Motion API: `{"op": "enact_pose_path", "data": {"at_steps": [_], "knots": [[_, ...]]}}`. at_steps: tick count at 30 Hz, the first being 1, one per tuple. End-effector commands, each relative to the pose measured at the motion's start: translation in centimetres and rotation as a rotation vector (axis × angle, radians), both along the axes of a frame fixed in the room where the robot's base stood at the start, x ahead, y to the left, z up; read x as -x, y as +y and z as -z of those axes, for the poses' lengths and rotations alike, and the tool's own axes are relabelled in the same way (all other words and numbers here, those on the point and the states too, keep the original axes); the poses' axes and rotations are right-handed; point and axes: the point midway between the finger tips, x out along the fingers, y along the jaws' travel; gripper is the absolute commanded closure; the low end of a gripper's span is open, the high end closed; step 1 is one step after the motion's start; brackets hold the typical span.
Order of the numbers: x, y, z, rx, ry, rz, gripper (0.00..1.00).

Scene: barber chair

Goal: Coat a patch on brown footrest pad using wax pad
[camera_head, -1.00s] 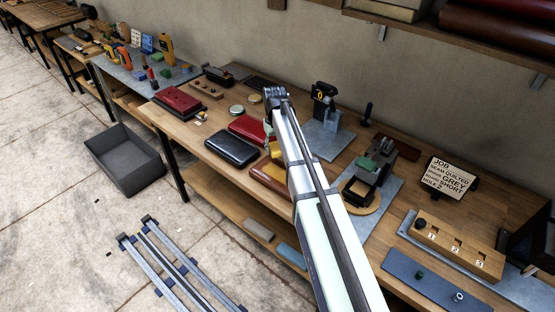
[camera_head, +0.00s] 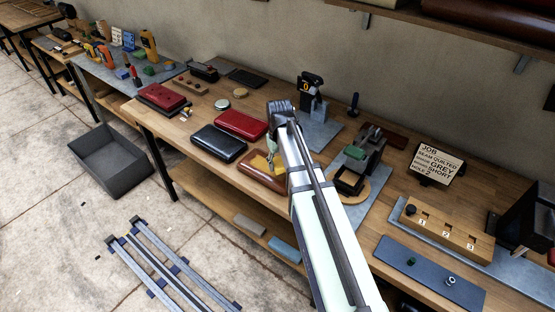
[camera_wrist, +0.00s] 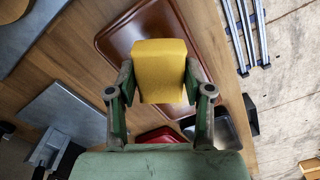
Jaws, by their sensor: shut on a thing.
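The brown footrest pad (camera_head: 253,180) lies flat near the front edge of the workbench and also shows in the wrist view (camera_wrist: 118,38). My gripper (camera_wrist: 160,84) is shut on the yellow wax pad (camera_wrist: 160,65), with a green finger on each side. In the wrist view the wax pad covers the middle of the brown pad. In the head view the wax pad (camera_head: 261,163) shows at the brown pad's back right part, partly hidden by my arm. Whether it touches the surface I cannot tell. No coated patch is discernible.
A red pad (camera_head: 241,124) and a black pad (camera_head: 219,143) lie left of the brown pad. A clamp-like device (camera_head: 352,175) stands to the right on a grey plate. A job sign (camera_head: 441,163) stands farther right. A grey bin (camera_head: 110,165) sits on the floor.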

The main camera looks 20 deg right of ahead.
Motion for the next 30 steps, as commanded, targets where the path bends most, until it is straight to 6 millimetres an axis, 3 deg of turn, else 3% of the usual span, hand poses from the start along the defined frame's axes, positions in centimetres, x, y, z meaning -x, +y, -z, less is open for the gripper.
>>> {"op": "enact_pose_path", "data": {"at_steps": [16,18,30], "knots": [[0.0,-0.1,5.8,0.000,0.001,0.002,0.77],[-0.7,-0.6,5.3,0.000,-0.001,0.002,0.81],[-2.7,-2.8,5.9,0.000,-0.001,-0.005,0.82]]}}
